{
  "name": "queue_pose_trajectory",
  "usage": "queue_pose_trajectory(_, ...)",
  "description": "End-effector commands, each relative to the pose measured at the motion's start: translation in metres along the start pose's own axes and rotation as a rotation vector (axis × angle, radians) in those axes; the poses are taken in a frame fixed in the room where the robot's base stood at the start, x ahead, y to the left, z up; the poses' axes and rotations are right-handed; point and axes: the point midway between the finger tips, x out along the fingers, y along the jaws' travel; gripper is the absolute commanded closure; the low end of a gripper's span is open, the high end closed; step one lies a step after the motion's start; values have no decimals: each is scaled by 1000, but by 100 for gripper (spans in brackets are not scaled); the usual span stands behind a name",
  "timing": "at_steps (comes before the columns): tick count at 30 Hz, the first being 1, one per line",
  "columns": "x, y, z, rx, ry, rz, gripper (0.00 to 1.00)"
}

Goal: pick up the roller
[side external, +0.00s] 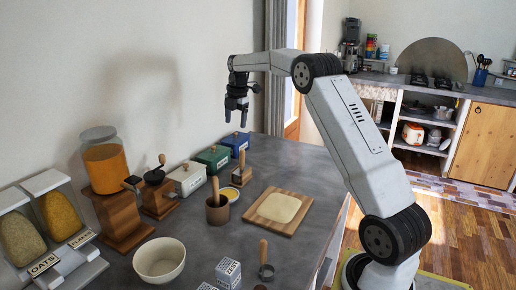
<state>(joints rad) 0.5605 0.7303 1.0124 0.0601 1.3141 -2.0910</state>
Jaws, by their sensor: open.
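My gripper (236,121) points down in the air above the back part of the grey counter, open and with nothing between its fingers. I cannot tell for certain which thing is the roller. A tool with an upright wooden handle and a dark round end (265,261) stands at the counter's front, far from my gripper. Another small wooden piece with an upright handle (241,171) stands nearer my gripper, below it, beside the boxes. No rolling pin lies on the wooden board (293,226), which bears a flat pale dough sheet (279,208).
The counter's right part (312,172) is clear.

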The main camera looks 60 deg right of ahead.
Motion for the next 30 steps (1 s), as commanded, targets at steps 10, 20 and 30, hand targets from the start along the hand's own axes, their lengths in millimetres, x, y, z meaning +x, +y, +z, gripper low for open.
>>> queue_pose_trajectory(10, 14, -1, 40, -158, 9, -8, 27)
queue_pose_trajectory(20, 37, -4, 51, -212, 14, -11, 27)
queue_pose_trajectory(30, 67, -7, 51, -211, 12, -9, 27)
